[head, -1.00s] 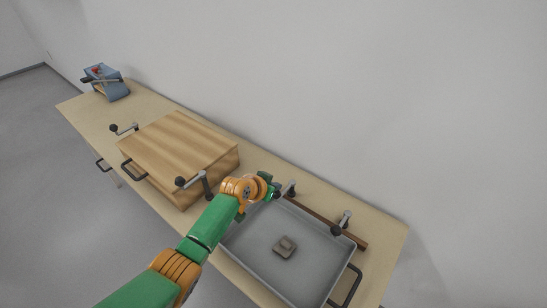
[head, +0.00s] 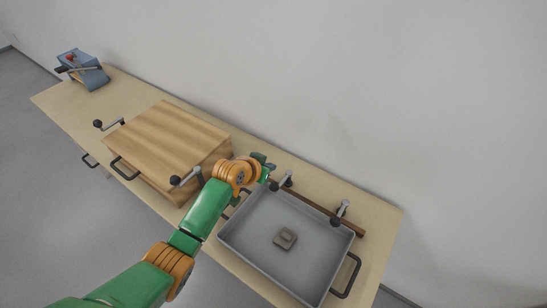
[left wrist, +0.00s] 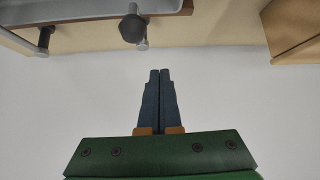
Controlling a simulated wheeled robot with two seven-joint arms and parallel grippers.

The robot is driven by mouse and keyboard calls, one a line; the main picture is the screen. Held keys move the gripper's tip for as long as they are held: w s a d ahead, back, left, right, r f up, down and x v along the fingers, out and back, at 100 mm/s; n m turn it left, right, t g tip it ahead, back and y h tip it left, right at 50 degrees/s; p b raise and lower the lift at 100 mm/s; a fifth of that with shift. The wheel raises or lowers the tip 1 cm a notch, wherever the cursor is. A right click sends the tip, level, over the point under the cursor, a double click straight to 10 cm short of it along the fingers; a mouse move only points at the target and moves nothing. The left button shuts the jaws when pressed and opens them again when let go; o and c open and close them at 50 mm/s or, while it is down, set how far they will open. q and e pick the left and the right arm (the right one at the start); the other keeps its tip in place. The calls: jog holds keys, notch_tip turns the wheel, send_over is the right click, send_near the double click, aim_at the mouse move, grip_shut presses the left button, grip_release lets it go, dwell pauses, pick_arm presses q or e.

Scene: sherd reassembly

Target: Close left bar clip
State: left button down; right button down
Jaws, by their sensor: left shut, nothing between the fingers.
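The left bar clip (head: 285,181), grey with a dark knob, sits on the brown bar (head: 315,204) along the tray's back edge. A second, similar clip (head: 341,211) stands farther right on the bar. My left gripper (head: 271,167) is shut and empty, just behind and left of the left clip, apart from it. In the left wrist view the shut fingers (left wrist: 160,76) point towards the left clip's knob (left wrist: 132,28), with a gap between; the other clip (left wrist: 45,40) is at upper left. Whether the left clip is fully open is unclear. My right gripper is out of view.
The grey tray (head: 243,233) holds a small grey-brown piece (head: 285,238). A wooden box (head: 165,145) with dark-knobbed levers stands left of my arm. A blue device (head: 82,70) is at the table's far left. A wall runs behind the table.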

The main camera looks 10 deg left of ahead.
pick_arm(q)
jog(key=s+d+r, duration=0.4)
jog(key=s+r, duration=0.1)
jog(key=s+a+f+n+g+y, duration=0.1)
jog(key=s+a+f+g, duration=0.2)
jog(key=s, duration=0.6)
jog(key=s+a+f+y, duration=0.15)
jog(key=s+a, duration=0.25)
jog(key=s, duration=0.5)
jog(key=s+a+f+n+g+y, duration=0.1)
jog(key=s+a+f+g, duration=0.2)
jog(key=s, duration=0.6)
notch_tip(320, 180, down, 15)
jog(key=s, duration=0.1)
jog(key=s+a+f+g, duration=0.1)
jog(key=s+a+f, duration=0.2)
jog(key=s+f, duration=0.9)
jog(key=shift+s+f+g, duration=0.3)
jog(key=shift+s+f, duration=0.1)
jog(key=shift+s, duration=0.15)
